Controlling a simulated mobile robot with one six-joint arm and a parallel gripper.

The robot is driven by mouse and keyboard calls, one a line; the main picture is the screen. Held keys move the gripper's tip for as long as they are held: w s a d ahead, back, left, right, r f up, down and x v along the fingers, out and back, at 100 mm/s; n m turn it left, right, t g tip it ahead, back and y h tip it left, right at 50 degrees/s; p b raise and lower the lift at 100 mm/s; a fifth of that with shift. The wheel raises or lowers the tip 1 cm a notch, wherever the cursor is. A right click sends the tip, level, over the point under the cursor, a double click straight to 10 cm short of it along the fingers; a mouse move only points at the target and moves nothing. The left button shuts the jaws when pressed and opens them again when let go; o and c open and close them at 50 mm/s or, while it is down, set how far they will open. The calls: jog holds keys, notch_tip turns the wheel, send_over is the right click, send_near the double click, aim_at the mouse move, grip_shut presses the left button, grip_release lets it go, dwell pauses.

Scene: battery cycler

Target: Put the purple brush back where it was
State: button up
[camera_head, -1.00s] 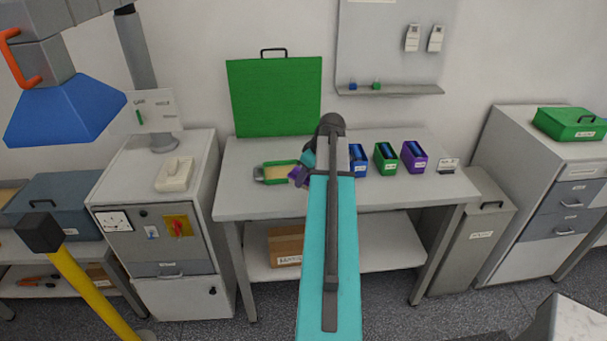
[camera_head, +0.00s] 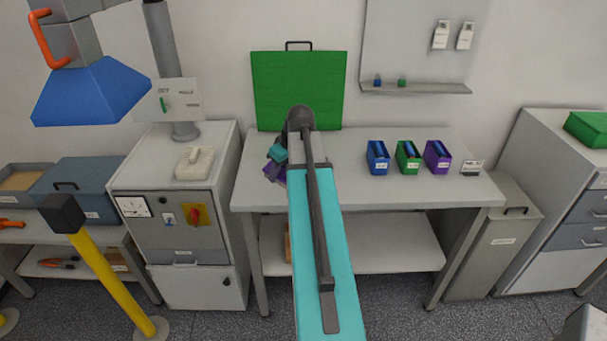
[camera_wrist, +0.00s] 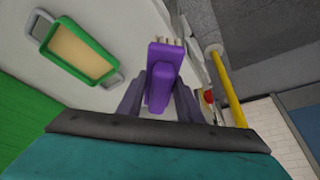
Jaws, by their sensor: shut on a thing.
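The purple brush (camera_wrist: 160,72) is between the two fingers of my gripper (camera_wrist: 158,96) in the wrist view, its pale bristles pointing away from the gripper. My gripper is shut on it. In the head view my gripper (camera_head: 273,168) is over the left part of the grey table (camera_head: 345,190), and only some purple shows there. On the wall panel's narrow shelf (camera_head: 425,92) sit a small blue item (camera_head: 378,80) and a small green item (camera_head: 402,83). The shelf's right part is bare.
A green-rimmed tray (camera_wrist: 100,72) lies near the brush in the wrist view. Blue (camera_head: 377,158), green (camera_head: 407,157) and purple (camera_head: 437,156) bins stand on the table's right. A green board (camera_head: 300,90) stands behind. A cabinet (camera_head: 170,215) adjoins the left.

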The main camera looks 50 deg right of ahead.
jog(key=w+a+r+b, duration=0.1)
jog(key=w+a+b, duration=0.1)
jog(key=a, duration=1.1)
jog(key=w+a+r+b, duration=0.1)
jog(key=w+a, duration=0.4)
jog(key=a, duration=0.9)
jog(key=w+a+r+b, duration=0.1)
jog(key=w+a+b, duration=0.2)
jog(key=a, duration=1.1)
jog(key=shift+w+r, duration=0.3)
jog(key=shift+w, duration=0.3)
jog(key=shift+a, duration=0.2)
